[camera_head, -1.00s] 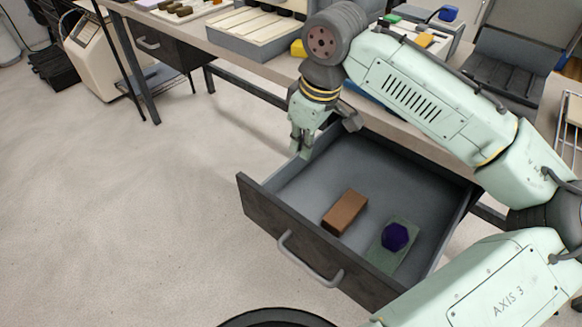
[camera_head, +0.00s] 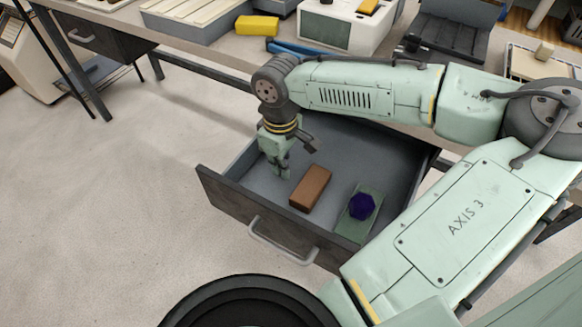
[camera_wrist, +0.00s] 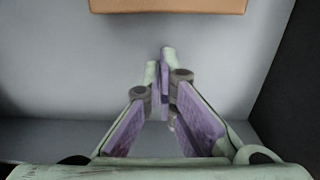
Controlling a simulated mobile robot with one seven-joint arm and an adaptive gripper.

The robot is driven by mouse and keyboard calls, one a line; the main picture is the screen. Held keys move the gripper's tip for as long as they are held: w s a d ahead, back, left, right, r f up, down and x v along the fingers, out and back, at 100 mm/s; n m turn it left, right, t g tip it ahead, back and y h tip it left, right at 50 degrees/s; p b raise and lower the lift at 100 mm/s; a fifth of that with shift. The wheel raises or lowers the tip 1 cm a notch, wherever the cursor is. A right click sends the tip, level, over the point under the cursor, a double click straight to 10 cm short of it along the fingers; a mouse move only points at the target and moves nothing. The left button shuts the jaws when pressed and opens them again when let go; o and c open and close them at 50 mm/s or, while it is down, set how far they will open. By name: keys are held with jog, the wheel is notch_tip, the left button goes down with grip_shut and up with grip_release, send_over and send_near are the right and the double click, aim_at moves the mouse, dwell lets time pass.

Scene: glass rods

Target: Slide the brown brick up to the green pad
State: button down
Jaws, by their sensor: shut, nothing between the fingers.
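The brown brick (camera_head: 311,187) lies on the floor of the open drawer, left of the green pad. The green pad (camera_head: 348,229) lies flat in the drawer near its front right, with a dark blue hexagonal piece (camera_head: 361,206) on it. A gap of bare drawer floor separates brick and pad. My gripper (camera_head: 283,175) is shut and empty, pointing down inside the drawer, just left of the brick. In the wrist view my gripper (camera_wrist: 164,60) has its fingertips together, and the brick (camera_wrist: 168,5) shows at the top edge, apart from the fingertips.
The drawer's front panel (camera_head: 225,207) with its grey handle (camera_head: 283,247) and its side walls enclose the space. The drawer floor behind the brick is clear.

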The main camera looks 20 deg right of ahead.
aim_at(315, 184)
jog(key=shift+s+d+r, duration=0.1)
jog(key=shift+s+d, duration=0.65)
jog(key=shift+s, duration=0.3)
jog(key=s+d+p, duration=0.1)
jog(key=s, duration=0.1)
jog(key=s+d+p, duration=0.2)
jog(key=shift+r, duration=0.15)
jog(key=shift+s+d, duration=0.35)
jog(key=shift+s, duration=0.05)
